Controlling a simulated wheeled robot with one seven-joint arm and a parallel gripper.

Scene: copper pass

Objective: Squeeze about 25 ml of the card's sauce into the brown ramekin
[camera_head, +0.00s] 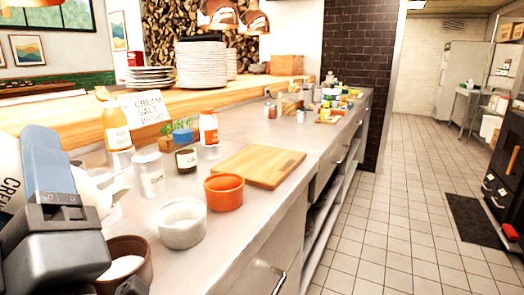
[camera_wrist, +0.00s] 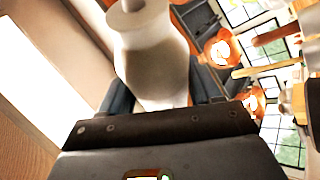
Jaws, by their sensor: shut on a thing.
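My gripper (camera_head: 55,205) is at the lower left of the head view, shut on a white squeeze bottle (camera_head: 10,180). The bottle's dark lettering begins "CRE" and runs at a slant; the left picture edge cuts the bottle off. In the wrist view the pale bottle (camera_wrist: 152,62) stands between the fingers, its narrow end at the top edge. The brown ramekin (camera_head: 142,270) is on the counter just below and right of my gripper, partly hidden by it. White content shows inside the ramekin. The card (camera_head: 148,107) reads "CREAM", "SALT" and a blurred third line.
A cutting board (camera_head: 258,165) lies beyond. Stacked plates (camera_head: 202,65) stand on the shelf.

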